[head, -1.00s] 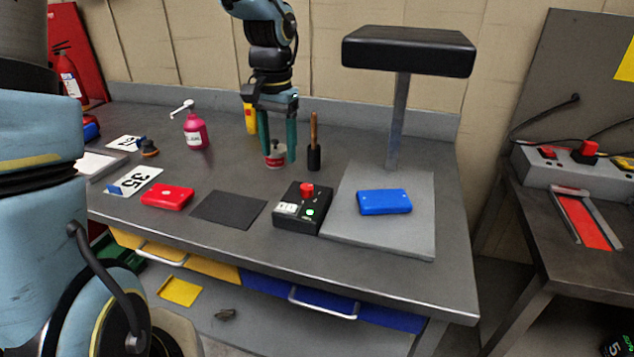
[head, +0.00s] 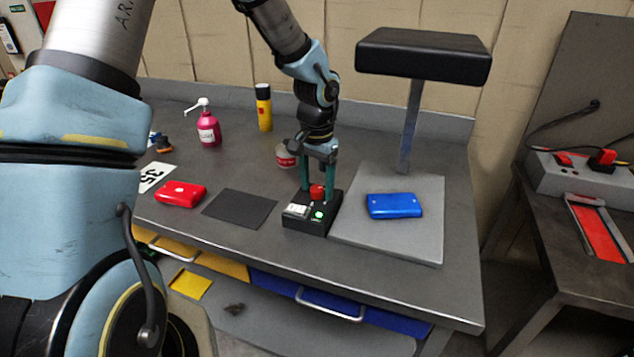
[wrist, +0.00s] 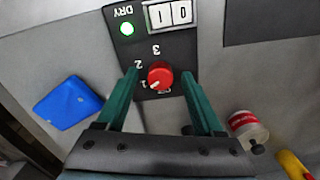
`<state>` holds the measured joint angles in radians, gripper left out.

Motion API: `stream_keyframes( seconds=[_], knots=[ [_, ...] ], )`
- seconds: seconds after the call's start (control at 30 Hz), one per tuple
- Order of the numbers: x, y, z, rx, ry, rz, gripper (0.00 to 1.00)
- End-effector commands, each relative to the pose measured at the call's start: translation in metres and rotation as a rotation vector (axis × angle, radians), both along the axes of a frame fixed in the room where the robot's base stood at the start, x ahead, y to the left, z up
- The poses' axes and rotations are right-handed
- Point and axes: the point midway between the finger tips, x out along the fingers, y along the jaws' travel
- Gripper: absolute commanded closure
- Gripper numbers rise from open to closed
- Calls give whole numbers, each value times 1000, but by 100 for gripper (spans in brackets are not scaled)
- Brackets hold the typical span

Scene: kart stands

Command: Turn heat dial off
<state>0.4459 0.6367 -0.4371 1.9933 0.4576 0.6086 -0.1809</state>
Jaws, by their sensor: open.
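The heat dial (wrist: 160,76) is a red knob with a pale pointer mark on a black control box (head: 312,222). In the wrist view the numbers 1, 2 and 3 run around it, and the pointer lies near the 1. A white display reading 10 (wrist: 168,14) and a lit green light (wrist: 127,29) are on the same box. My gripper (head: 318,192) is open, pointing down over the box. In the wrist view its green fingers stand on either side of the dial, with a gap to each side. Whether they touch it is not clear.
A blue case (head: 394,206) lies on the grey plate (head: 400,246) under a black lamp-like head (head: 423,57) on a post. A red case (head: 180,194), black mat (head: 239,208), pink bottle (head: 208,130), yellow can (head: 264,107) and small tin (head: 285,156) stand around the bench.

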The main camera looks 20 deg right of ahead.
Motion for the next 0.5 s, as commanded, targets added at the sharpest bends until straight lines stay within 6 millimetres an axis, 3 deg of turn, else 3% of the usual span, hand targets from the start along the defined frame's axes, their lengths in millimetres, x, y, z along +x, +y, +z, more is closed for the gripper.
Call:
stream_keyframes(
  seconds=[0.27, 0.5],
  knots=[
    [0, 0, -1, -1, -1, 1, 31],
    [0, 0, -1, -1, -1, 1, 58]
  ],
)
